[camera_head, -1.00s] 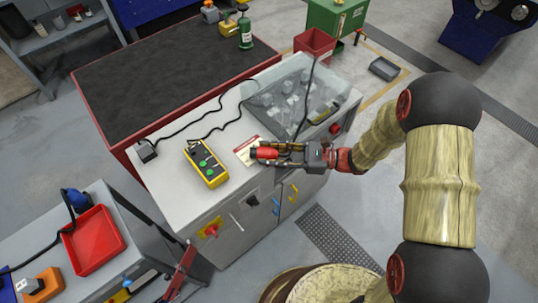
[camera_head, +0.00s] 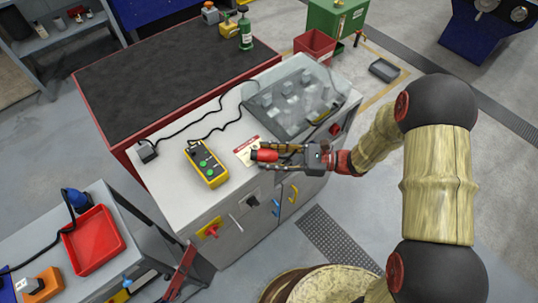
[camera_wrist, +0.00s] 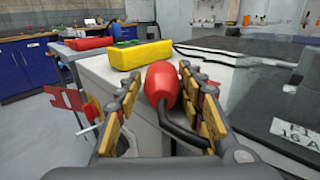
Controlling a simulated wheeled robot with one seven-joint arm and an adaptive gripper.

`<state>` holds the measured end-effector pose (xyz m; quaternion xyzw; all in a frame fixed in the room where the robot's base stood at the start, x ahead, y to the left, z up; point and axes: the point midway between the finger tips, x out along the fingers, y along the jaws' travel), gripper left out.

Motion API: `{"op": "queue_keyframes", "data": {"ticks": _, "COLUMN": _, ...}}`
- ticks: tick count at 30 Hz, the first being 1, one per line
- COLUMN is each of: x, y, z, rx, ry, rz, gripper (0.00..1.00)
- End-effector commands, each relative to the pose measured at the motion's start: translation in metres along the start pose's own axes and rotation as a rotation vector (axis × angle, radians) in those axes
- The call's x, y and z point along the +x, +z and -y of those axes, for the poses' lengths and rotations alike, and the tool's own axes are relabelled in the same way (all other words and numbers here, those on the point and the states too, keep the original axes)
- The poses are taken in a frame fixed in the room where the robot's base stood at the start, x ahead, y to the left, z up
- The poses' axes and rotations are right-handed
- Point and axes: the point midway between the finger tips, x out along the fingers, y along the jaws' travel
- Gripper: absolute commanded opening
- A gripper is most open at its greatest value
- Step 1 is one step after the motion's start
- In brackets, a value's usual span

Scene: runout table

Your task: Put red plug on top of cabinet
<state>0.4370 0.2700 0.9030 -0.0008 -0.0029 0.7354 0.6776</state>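The red plug (camera_head: 266,155) lies at the front edge of the light grey cabinet top (camera_head: 185,205), beside a red-and-white card. My gripper (camera_head: 268,157) is around it, with its fingers spread to either side. In the wrist view the plug (camera_wrist: 162,84) sits between the fingers of my gripper (camera_wrist: 165,92), with a gap on the left finger's side and close to the right finger. Its black cable bends down toward my palm. The plug's underside contact is hidden.
A yellow control box (camera_head: 207,164) with green buttons stands left of the plug. A clear cover (camera_head: 295,98) over parts is behind it. Black cables cross the top. Handles and knobs stick out of the cabinet's front.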

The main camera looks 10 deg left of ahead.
Motion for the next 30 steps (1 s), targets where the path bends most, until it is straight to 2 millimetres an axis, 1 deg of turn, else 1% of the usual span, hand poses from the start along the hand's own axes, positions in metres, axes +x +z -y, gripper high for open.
{"op": "queue_keyframes", "data": {"ticks": 1, "x": -0.001, "y": -0.005, "z": 0.001, "rx": 0.006, "ry": -0.005, "rz": -0.009, "gripper": 0.5}}
{"op": "queue_keyframes", "data": {"ticks": 10, "x": -0.001, "y": -0.006, "z": 0.001, "rx": 0.007, "ry": -0.007, "rz": -0.009, "gripper": 0.5}}
{"op": "queue_keyframes", "data": {"ticks": 13, "x": -0.001, "y": -0.001, "z": 0.001, "rx": 0.006, "ry": -0.007, "rz": -0.009, "gripper": 0.5}}
{"op": "queue_keyframes", "data": {"ticks": 16, "x": -0.002, "y": 0.01, "z": 0.001, "rx": 0.006, "ry": -0.008, "rz": -0.008, "gripper": 0.5}}
{"op": "queue_keyframes", "data": {"ticks": 20, "x": -0.028, "y": 0.01, "z": 0.002, "rx": 0.006, "ry": -0.011, "rz": -0.007, "gripper": 0.5}}
{"op": "queue_keyframes", "data": {"ticks": 27, "x": -0.08, "y": 0.011, "z": 0.002, "rx": 0.004, "ry": -0.01, "rz": -0.005, "gripper": 0.5}}
{"op": "queue_keyframes", "data": {"ticks": 30, "x": -0.096, "y": 0.011, "z": 0.001, "rx": 0.003, "ry": -0.008, "rz": -0.004, "gripper": 0.5}}
